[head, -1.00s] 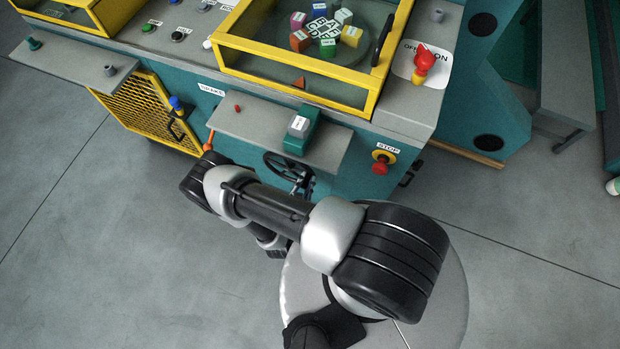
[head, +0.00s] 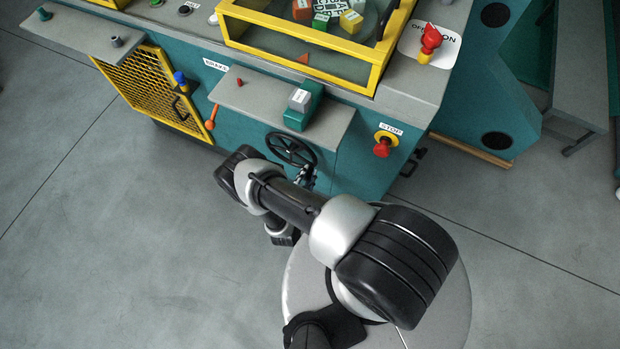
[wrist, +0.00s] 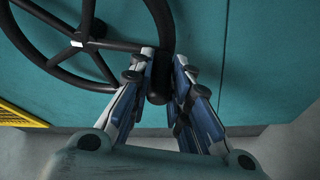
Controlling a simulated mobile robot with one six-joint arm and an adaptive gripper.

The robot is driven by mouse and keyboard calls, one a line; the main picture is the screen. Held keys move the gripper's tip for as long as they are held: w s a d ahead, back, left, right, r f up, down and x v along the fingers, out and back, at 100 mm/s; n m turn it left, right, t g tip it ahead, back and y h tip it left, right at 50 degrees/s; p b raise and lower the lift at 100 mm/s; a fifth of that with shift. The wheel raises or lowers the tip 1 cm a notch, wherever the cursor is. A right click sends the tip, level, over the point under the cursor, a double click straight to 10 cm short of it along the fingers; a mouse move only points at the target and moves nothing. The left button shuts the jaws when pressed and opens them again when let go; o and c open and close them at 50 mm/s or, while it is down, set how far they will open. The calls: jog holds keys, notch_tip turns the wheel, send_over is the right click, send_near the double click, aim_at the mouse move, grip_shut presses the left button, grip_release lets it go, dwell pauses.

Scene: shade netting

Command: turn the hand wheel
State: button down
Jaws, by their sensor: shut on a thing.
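The black spoked hand wheel (head: 290,150) is on the teal front of the machine, under a grey shelf. In the wrist view the wheel (wrist: 84,44) fills the upper left, with its rim, spokes and hub visible. My gripper (wrist: 160,82) is at the wheel's lower right rim, its two fingers on either side of the dark crank handle (wrist: 158,95). It is shut on that handle. In the head view my gripper (head: 307,178) is small and partly hidden by my arm, just below the wheel.
A red stop button (head: 382,147) is right of the wheel. An orange lever (head: 212,117) and a yellow mesh guard (head: 150,90) are to the left. The grey shelf (head: 260,105) with a green-and-grey device (head: 303,105) juts out above. The floor in front is clear.

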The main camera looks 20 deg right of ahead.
jog(key=shift+f, duration=0.7)
jog(key=c, duration=1.7)
grip_release()
jog(key=shift+o, duration=1.1)
jog(key=shift+w+a, duration=0.1)
jog(key=shift+r, duration=0.1)
jog(key=v, duration=1.2)
